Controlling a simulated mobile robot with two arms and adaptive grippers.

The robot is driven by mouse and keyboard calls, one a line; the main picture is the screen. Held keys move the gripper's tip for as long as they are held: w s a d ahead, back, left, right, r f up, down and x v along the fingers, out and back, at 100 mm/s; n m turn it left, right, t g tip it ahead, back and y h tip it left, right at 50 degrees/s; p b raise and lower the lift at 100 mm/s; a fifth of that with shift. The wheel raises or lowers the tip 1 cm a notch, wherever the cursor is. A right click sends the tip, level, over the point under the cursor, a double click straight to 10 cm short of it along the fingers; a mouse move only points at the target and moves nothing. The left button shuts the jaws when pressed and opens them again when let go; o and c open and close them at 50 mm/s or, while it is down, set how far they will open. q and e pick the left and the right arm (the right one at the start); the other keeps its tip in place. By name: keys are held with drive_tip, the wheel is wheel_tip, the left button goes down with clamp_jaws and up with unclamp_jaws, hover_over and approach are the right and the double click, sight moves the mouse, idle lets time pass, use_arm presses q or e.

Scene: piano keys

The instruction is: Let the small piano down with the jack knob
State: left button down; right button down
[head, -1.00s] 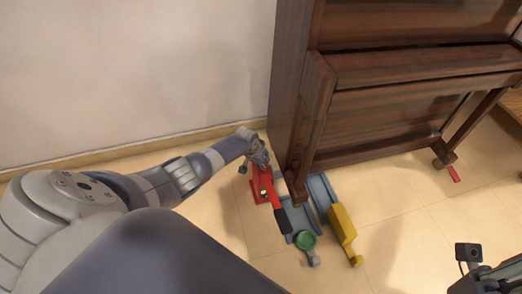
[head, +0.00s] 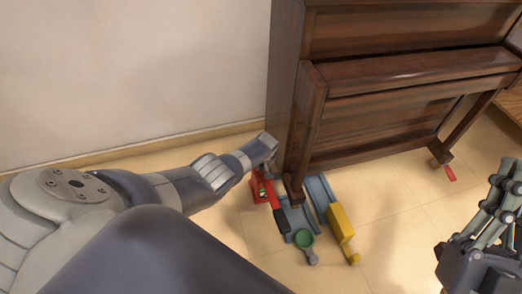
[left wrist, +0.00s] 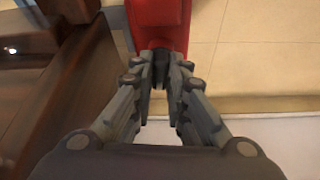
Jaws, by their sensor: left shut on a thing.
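The small piano (head: 400,75) is a brown wooden upright standing near the wall. The red jack (head: 259,190), with a black handle (head: 281,220), is on the floor by its left front leg. My left gripper (head: 268,168) is at the jack, close to the piano's side. In the left wrist view the jack's red body (left wrist: 160,30) lies just beyond the fingers (left wrist: 160,75), which are closed around the small dark knob (left wrist: 160,57). The fingers mostly hide the knob. My right gripper (head: 503,185) is at the right edge, far from the jack; its fingertips are unclear.
A blue piece (head: 322,192) with a yellow part (head: 341,222) and a green round part (head: 304,238) lies beside the piano's left front leg. A small red block (head: 450,173) is by the right front leg. The floor (head: 390,225) in front is open.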

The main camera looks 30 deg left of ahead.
use_arm(q)
drive_tip(key=shift+w+n, duration=0.1)
drive_tip(key=shift+n, duration=0.4)
drive_tip(key=c, duration=1.6)
unclamp_jaws()
drive_tip(key=shift+d+r, duration=0.1)
drive_tip(key=shift+r, duration=0.1)
drive_tip(key=shift+v, duration=5.8)
drive_tip(key=shift+d, duration=0.15)
